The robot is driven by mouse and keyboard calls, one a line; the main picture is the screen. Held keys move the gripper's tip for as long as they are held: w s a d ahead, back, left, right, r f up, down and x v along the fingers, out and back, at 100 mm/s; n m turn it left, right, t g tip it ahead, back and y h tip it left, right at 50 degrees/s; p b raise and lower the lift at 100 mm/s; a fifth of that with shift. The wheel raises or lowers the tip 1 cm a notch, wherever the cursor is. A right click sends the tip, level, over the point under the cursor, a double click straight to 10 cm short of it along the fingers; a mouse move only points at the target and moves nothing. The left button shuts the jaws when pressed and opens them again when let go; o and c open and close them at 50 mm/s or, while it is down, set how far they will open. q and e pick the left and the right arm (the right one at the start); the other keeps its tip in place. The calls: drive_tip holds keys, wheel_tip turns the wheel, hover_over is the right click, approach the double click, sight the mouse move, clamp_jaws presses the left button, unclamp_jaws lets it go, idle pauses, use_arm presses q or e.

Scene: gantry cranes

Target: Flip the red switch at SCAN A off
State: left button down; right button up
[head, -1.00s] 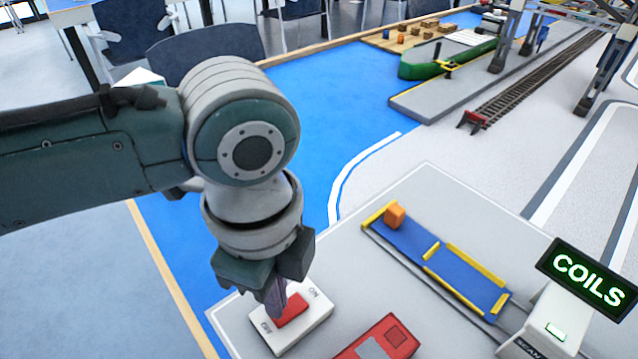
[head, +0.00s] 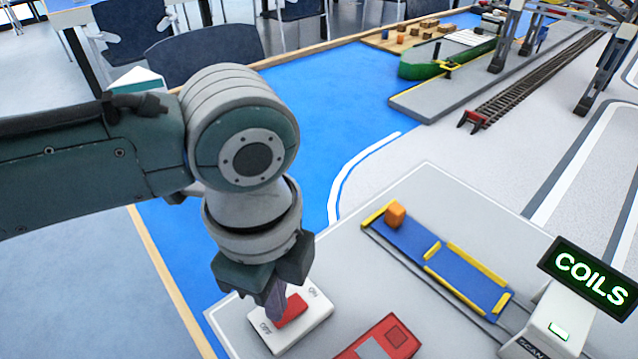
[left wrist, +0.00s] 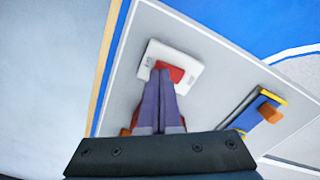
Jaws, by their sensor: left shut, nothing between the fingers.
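The red switch (head: 293,311) is a red rocker on a white plate (head: 311,328) marked ON and OFF, on the grey platform beside the SCAN stand. It also shows in the left wrist view as a red rocker (left wrist: 175,72). My left gripper (head: 273,304) is shut and empty, pointing down, its fingertips at the rocker's OFF-side end. In the left wrist view the fingers (left wrist: 160,85) overlap the rocker, and part of it is hidden behind them. I cannot tell whether they touch it. My right gripper is not in view.
A red device (head: 381,340) lies close to the switch plate. A blue tray with yellow edges (head: 440,262) carries an orange block (head: 395,214). A COILS sign (head: 590,279) stands at the right. Blue floor (head: 330,100) lies beyond the platform.

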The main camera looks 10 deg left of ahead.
use_arm(q)
drive_tip(key=shift+f+b, duration=0.35)
drive_tip(key=shift+f, duration=0.25)
wheel_tip(320, 180, up, 7)
drive_tip(key=p, duration=0.8)
drive_tip(key=shift+r, duration=0.1)
idle(0.3)
